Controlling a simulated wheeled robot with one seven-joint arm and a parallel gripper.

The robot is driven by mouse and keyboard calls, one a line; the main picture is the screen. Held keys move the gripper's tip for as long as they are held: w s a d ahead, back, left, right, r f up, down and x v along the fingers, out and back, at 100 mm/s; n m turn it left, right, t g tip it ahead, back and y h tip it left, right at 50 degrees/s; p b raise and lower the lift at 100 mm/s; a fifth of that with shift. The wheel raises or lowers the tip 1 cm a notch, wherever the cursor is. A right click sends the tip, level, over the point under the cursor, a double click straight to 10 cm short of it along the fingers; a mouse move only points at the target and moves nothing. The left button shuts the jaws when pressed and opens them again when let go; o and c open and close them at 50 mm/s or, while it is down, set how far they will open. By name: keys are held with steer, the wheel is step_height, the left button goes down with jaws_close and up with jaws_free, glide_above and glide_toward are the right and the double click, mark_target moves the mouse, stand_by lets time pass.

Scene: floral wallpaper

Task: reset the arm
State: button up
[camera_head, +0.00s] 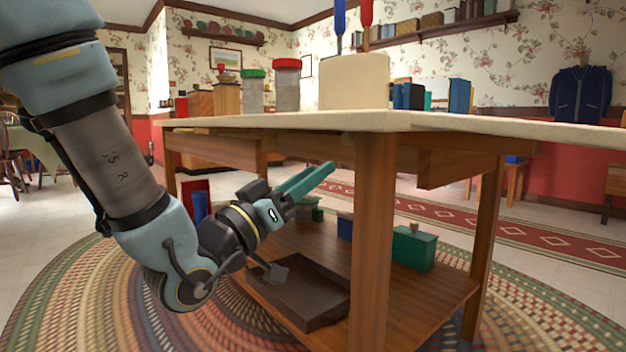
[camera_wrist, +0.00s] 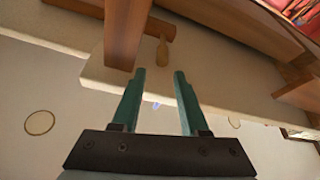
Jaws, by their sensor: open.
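My gripper (camera_head: 324,172) reaches in under the wooden table, between the tabletop (camera_head: 440,122) and the lower shelf (camera_head: 420,300). Its two teal fingers point up and to the right, toward the table's underside. In the wrist view, the fingers (camera_wrist: 160,75) are parted with nothing between them. My arm comes down from the upper left and bends up at the wrist beside the table.
A thick front table leg (camera_head: 372,230) stands right of my gripper. A dark tray (camera_head: 300,292) and a green box (camera_head: 414,248) sit on the lower shelf. Jars (camera_head: 287,85) and a beige block (camera_head: 353,82) stand on the tabletop. Open rug lies to the left.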

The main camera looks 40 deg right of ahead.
stand_by(0.4)
steer(key=w+a+f+n+t+y+p, duration=0.45)
steer(key=w+a+y, duration=0.35)
steer(key=w, duration=0.4)
steer(key=w+a+f+n+t+y+p, duration=0.4)
steer(key=w+a+y, duration=0.3)
steer(key=w+a, duration=0.35)
steer(key=w+a+f+g+y+p, duration=0.1)
steer(key=a+f+g+y+p, duration=0.2)
steer(key=a, duration=0.8)
steer(key=s+a+r+n+g+y+p, duration=0.1)
steer(key=s+a+n+g+y+p, duration=0.2)
steer(key=a, duration=0.4)
steer(key=s+a+r+n+g+y+p, duration=0.1)
steer(key=s+a+n+g+p, duration=0.1)
steer(key=s+a, duration=0.45)
step_height(320, 180, up, 37)
steer(key=w+p, duration=0.1)
steer(key=p, duration=3.6)
steer(key=shift+r, duration=0.15)
